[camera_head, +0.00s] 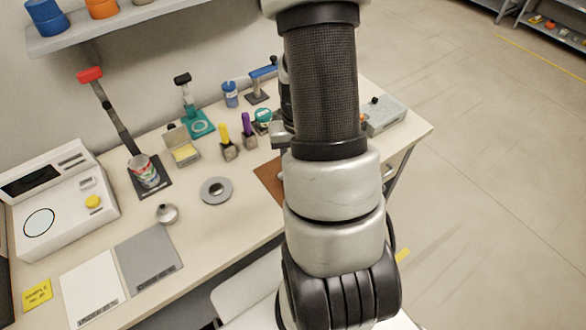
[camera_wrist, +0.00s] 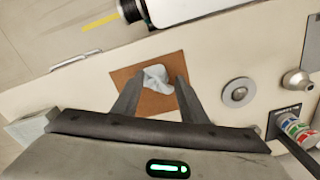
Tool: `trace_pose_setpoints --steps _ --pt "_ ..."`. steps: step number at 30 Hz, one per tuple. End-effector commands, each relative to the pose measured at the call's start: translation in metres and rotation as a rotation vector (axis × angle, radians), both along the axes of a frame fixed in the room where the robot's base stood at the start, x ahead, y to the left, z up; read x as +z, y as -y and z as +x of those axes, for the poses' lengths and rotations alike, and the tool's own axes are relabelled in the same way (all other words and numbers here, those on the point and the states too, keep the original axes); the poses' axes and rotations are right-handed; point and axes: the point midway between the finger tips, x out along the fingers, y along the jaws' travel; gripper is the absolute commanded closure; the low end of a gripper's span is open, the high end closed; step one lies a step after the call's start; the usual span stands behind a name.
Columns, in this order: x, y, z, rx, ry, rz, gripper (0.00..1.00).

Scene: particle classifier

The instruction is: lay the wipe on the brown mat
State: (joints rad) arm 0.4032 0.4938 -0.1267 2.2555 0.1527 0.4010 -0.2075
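The wipe (camera_wrist: 155,84) is a small crumpled pale blue-white cloth. In the wrist view it shows over the middle of the brown mat (camera_wrist: 153,107) and looks to be lying on it. My gripper (camera_wrist: 159,82) is open above the mat, with one finger on each side of the wipe and the wipe showing between the fingertips. In the head view a corner of the brown mat (camera_head: 266,172) shows left of my arm; the wipe and my fingertips are hidden behind the arm.
A grey ring-shaped disc (camera_head: 216,190) and a small metal knob-topped piece (camera_head: 167,213) lie left of the mat. A striped cup (camera_head: 145,172) stands on a dark stand. A grey box (camera_head: 385,115) sits at the right. Several tools stand along the back.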

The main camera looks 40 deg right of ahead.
Motion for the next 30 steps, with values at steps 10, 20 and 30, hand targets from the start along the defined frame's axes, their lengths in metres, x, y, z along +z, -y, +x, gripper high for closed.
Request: trace_pose_setpoints --steps 10,20,30 --pt "-0.02 0.012 0.026 0.0 -0.001 0.0 1.0" --pt "-0.048 0.012 0.028 -0.001 0.0 0.0 1.0" --pt "-0.051 0.012 0.027 -0.001 0.0 0.0 1.0"
